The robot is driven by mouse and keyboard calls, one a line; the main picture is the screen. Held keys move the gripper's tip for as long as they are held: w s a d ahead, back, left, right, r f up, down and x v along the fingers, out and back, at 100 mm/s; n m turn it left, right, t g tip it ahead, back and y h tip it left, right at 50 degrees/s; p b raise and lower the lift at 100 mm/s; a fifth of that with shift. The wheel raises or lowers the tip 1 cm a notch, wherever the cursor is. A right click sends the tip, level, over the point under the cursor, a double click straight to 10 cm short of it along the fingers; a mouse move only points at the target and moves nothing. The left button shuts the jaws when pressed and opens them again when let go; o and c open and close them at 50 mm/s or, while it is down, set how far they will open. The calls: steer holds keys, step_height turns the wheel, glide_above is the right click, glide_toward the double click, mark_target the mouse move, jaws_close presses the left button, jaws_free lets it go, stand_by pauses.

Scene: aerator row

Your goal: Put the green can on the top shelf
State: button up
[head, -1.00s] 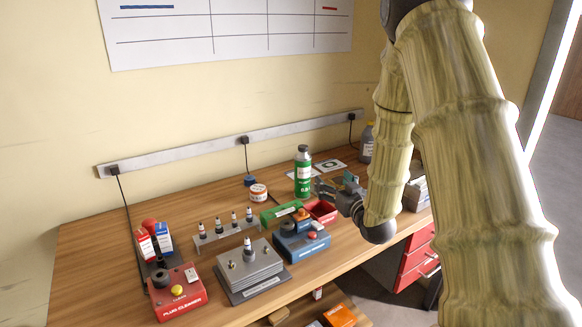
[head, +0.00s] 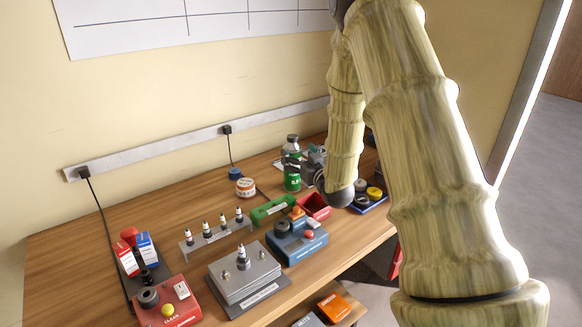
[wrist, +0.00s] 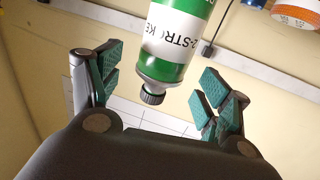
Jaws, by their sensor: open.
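The green can (head: 292,182) stands upright on the wooden bench near the back wall, with a grey neck and dark cap. In the wrist view the can (wrist: 180,45) shows a white label reading "2-STROKE", its cap pointing down in the picture. My gripper (head: 297,163) is at the can's upper part in the head view, partly covering it. In the wrist view my gripper (wrist: 160,78) is open, one finger on each side of the can, with visible gaps on both sides. I see no top shelf in either view.
A white-and-orange tub (head: 245,187) stands left of the can. A green tray (head: 272,210), a red bin (head: 314,205) and a blue device (head: 296,240) sit in front. A blue tray of dark and yellow round pieces (head: 370,198) lies to the right.

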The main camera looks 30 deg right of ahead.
mark_target(292, 149)
steer(key=shift+d+r, duration=0.1)
steer(key=shift+r, duration=0.1)
steer(key=shift+w+p, duration=0.35)
steer(key=shift+p, duration=0.05)
steer(key=w, duration=0.1)
steer(key=w+p, duration=0.1)
steer(key=w, duration=0.1)
steer(key=shift+w+d+f, duration=0.1)
steer(key=shift+w+f, duration=0.05)
steer(key=shift+f, duration=0.25)
steer(key=shift+r, duration=0.1)
steer(key=shift+w, duration=0.15)
steer(key=c, duration=1.6)
steer(key=shift+r, duration=0.1)
